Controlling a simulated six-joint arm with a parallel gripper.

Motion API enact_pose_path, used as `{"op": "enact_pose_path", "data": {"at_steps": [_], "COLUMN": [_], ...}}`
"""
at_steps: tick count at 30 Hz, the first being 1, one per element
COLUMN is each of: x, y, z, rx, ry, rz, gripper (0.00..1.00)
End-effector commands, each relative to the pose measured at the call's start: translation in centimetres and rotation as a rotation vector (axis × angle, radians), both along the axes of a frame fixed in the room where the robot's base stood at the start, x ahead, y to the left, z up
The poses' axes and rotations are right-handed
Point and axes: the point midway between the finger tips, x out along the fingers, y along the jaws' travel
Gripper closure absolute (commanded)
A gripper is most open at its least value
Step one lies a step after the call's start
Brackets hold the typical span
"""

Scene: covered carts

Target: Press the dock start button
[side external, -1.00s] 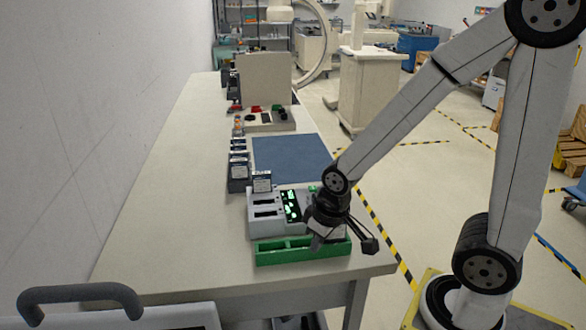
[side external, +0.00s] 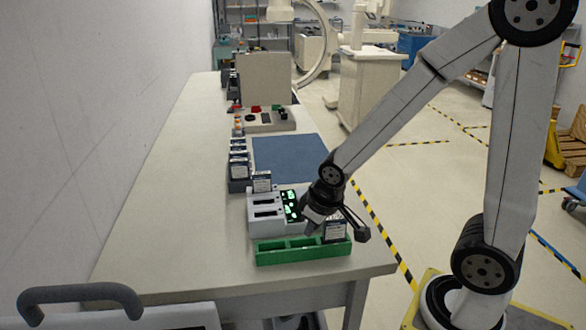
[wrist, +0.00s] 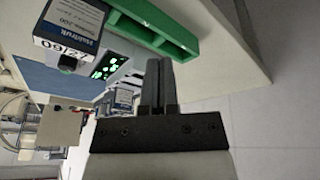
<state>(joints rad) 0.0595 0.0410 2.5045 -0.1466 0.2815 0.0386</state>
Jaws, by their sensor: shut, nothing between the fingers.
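The grey dock (side external: 265,228) stands on the bench with two dark slots and a black panel (side external: 291,205) of lit green marks on its right side. The panel also shows in the wrist view (wrist: 108,67), left of the fingertips. A labelled pack (side external: 262,182) stands upright at the dock's back edge. My gripper (side external: 308,224) is shut and empty, low by the panel's right front side; its fingers also show in the wrist view (wrist: 158,82). I cannot make out the start button; the gripper hides the area right of the panel. Contact with the dock is unclear.
A green tray (side external: 285,258) lies in front of the dock, with a labelled pack (side external: 335,231) upright at its right end, close to my gripper. More packs (side external: 239,165) stand behind left. A blue mat (side external: 285,158) lies behind; the bench's left side is clear.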

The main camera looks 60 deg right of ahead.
Motion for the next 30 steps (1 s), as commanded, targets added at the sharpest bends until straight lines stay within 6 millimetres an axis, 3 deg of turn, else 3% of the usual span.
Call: {"op": "enact_pose_path", "data": {"at_steps": [15,30], "x": [8.4,13.5], "y": [-8.5,-16.3], "z": [2.3,4.0], "rx": [-0.19,-0.316], "ry": [-0.234,-0.389], "rz": [0.126,0.315], "gripper": [1.0,1.0]}}
